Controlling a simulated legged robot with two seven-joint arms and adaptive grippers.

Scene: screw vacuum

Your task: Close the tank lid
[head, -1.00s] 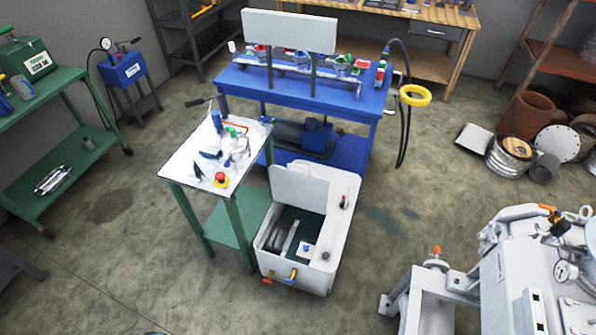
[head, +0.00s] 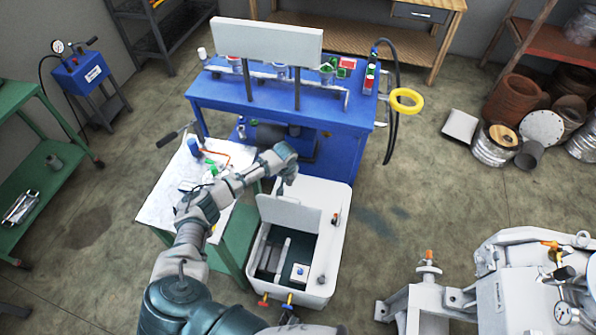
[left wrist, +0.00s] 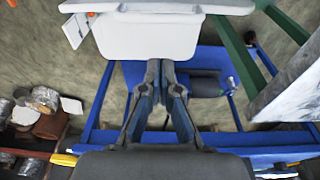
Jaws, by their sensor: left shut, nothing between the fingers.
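The white tank (head: 338,232) stands on the floor at the middle of the head view. Its lid (head: 288,212) is a white panel standing raised at the tank's back left, and the tank's dark inside shows in front of it. My left gripper (head: 283,187) is shut and empty, pointing down just behind the lid's upper edge. In the left wrist view, the shut fingers (left wrist: 165,72) point at the white lid panel (left wrist: 145,38); whether they touch it is unclear. My right gripper is in neither view.
A white-topped table (head: 160,205) stands left of the tank, under my left arm. A blue workbench (head: 230,95) with small parts stands behind. A grey machine (head: 500,290) is at the lower right. Floor is clear right of the tank.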

